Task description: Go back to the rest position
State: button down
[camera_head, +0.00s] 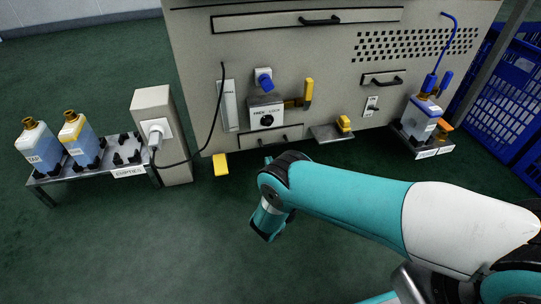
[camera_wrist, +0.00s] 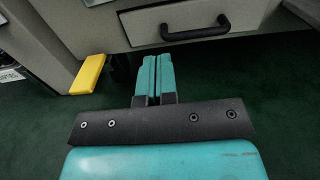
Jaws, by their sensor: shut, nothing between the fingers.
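My gripper (camera_wrist: 154,80) is shut and empty in the wrist view, its two teal fingers side by side. They point at the lower front of a beige cabinet, just below a drawer with a dark handle (camera_wrist: 195,28). In the head view my teal and white arm reaches in from the right, and its wrist end hangs over the green floor in front of the cabinet (camera_head: 335,75). The fingertips are hard to make out in the head view.
A low rack (camera_head: 99,171) at left holds two bottles (camera_head: 40,146) (camera_head: 79,138). Beside it stands a beige post with a socket (camera_head: 157,130) and a plugged black cable. A yellow block (camera_head: 220,164) is by the cabinet base. A bottle (camera_head: 421,118) stands on a right shelf, near blue crates (camera_head: 500,85).

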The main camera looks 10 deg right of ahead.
jog(key=shift+s+p, duration=0.6)
jog(key=shift+p, duration=0.25)
